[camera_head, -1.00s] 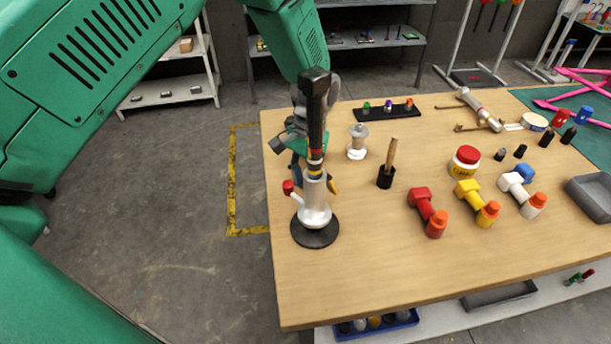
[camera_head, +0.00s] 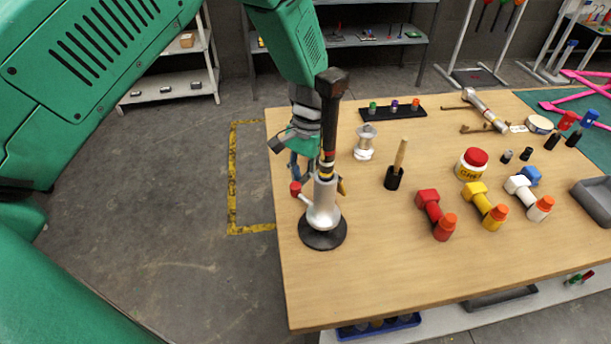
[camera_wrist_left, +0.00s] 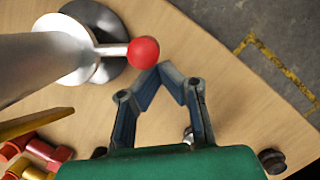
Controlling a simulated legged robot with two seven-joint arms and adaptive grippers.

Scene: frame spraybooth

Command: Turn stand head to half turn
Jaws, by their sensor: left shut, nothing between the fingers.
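The stand has a round black base (camera_head: 323,233), a silver body (camera_head: 322,208) and a tall dark upright part ending in a black block (camera_head: 332,80). A short lever with a red ball (camera_head: 295,188) sticks out of the body to the left. In the left wrist view, the red ball (camera_wrist_left: 143,52) and silver body (camera_wrist_left: 40,65) are close. My left gripper (camera_wrist_left: 162,68) is shut and empty, its fingertips close beside the red ball; contact cannot be told. In the head view, my left gripper (camera_head: 296,172) is behind the stand, partly hidden by it. My right gripper is not in view.
The stand is near the left edge of the wooden table (camera_head: 380,275). To its right are a white-and-grey fitting (camera_head: 364,142), a wooden-handled tool in a black holder (camera_head: 396,168), a red dumbbell-shaped piece (camera_head: 436,214) and a red-lidded jar (camera_head: 471,163). Floor left of the table is clear.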

